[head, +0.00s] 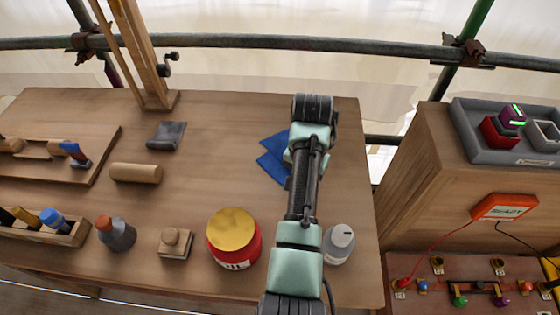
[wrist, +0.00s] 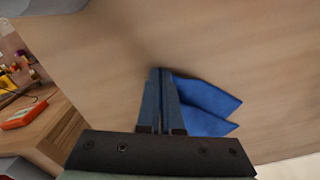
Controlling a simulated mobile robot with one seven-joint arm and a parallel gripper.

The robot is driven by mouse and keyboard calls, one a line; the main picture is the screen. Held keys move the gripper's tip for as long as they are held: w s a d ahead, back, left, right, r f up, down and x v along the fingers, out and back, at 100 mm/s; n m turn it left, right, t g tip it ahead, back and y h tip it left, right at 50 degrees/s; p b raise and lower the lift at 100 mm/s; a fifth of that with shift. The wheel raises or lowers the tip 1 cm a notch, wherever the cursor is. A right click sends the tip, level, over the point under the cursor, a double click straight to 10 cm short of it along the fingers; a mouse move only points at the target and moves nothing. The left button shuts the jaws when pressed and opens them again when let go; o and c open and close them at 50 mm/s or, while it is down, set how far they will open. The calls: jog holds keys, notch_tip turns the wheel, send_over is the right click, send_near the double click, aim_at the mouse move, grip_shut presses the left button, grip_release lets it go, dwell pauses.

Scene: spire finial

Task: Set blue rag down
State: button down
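The blue rag (head: 273,158) is at the right part of the wooden workbench top (head: 215,120), partly hidden behind my arm in the head view. In the wrist view the blue rag (wrist: 205,105) spreads out to the right of my gripper (wrist: 161,72) in two pointed folds. The fingers are close together, with a thin blue strip between them, and look shut on the rag's edge. The rag is at or just above the wood; I cannot tell whether it rests fully on it. The fingers are hidden in the head view.
A red jar with a gold lid (head: 234,236) and a grey-white container (head: 339,242) stand near my arm. A dark grey cloth or pad (head: 167,135) and a wooden cylinder (head: 136,173) lie to the left. Bare wood lies between them and the rag.

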jog(key=c, duration=0.6)
grip_release()
